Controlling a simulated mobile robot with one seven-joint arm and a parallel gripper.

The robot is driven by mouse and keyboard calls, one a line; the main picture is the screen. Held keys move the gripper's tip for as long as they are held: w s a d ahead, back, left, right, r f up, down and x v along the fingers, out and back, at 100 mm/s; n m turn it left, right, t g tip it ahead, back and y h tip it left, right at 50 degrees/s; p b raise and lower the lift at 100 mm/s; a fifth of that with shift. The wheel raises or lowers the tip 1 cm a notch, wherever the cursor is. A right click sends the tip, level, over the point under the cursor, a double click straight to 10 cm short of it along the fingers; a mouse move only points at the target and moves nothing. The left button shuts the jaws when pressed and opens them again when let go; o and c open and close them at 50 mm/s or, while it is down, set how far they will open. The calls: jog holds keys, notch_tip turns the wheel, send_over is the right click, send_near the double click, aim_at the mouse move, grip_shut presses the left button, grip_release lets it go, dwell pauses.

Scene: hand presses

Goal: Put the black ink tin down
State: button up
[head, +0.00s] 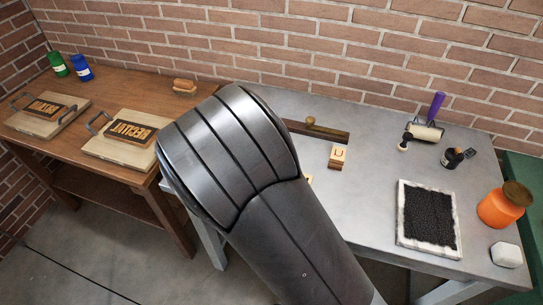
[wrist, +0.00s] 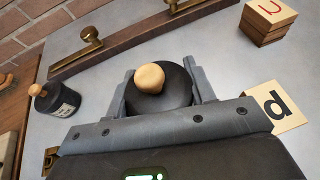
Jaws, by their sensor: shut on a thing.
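The black ink tin (wrist: 178,88) is round and dark, with a pale round knob on top. In the wrist view it sits between the two fingers of my gripper (wrist: 159,72), which is shut on it. The grey bench top shows behind it; I cannot tell whether the tin's base touches the bench. In the head view my own arm hides the gripper and the tin.
The grey bench (head: 365,215) has bare room in its middle. A small dark corked bottle (wrist: 58,99) stands left of my gripper. A "d" block (wrist: 275,107) lies close at right, a "U" block (wrist: 267,22) beyond. A wooden bar (wrist: 125,38) runs behind.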

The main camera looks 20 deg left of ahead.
jog(key=shift+a+f, duration=0.2)
jog(key=shift+f, duration=1.9)
jog(key=shift+f, duration=0.15)
jog(key=o, duration=1.1)
jog(key=shift+o, duration=0.2)
